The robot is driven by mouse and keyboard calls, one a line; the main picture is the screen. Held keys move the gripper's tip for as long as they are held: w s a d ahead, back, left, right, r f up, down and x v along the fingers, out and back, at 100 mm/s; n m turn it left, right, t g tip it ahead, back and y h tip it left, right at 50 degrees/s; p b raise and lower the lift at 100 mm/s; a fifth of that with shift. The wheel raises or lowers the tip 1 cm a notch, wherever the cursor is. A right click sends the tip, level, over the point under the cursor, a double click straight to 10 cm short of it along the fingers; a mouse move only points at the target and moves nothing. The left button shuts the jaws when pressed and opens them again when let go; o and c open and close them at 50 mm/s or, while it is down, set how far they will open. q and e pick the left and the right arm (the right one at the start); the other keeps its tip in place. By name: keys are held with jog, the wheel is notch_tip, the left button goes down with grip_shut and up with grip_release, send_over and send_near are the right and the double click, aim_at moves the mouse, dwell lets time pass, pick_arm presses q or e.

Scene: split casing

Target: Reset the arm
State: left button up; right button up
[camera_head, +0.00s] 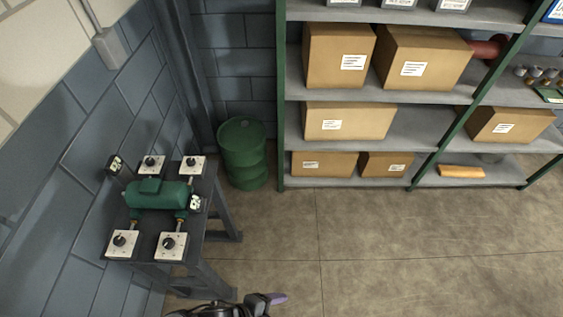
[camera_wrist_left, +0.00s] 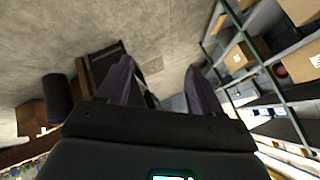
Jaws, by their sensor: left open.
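My left gripper (camera_head: 277,299) shows at the bottom edge of the head view, a dark arm end with a purple-grey fingertip over the floor. In the left wrist view its two purple-grey fingers (camera_wrist_left: 157,80) stand apart with nothing between them. It is away from the table with the green casing. The green casing (camera_head: 155,195) is a cylinder lying on a dark table (camera_head: 212,214) at the left. Several white square plates with black knobs, such as one at the front (camera_head: 171,246), stand around it. My right gripper is in neither view.
A green barrel (camera_head: 242,155) stands behind the table. A shelf unit with green posts (camera_head: 281,120) holds cardboard boxes (camera_head: 338,57) along the back. A blue block wall (camera_head: 95,120) borders the left. The concrete floor (camera_head: 400,245) at right is clear.

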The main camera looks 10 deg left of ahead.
pick_arm(q)
jog(key=a+r+n+g+y, duration=0.1)
jog(key=a+r+n+y, duration=0.2)
jog(key=a+n, duration=0.6)
jog(key=a+r+n+y, duration=0.3)
jog(key=a+n+y, duration=0.1)
jog(key=a+n, duration=0.5)
notch_tip(320, 180, up, 14)
jog(key=d+p, duration=0.1)
jog(key=p, duration=1.3)
jog(key=shift+s+r, duration=0.25)
jog(key=shift+s, duration=0.05)
jog(key=shift+d, duration=0.15)
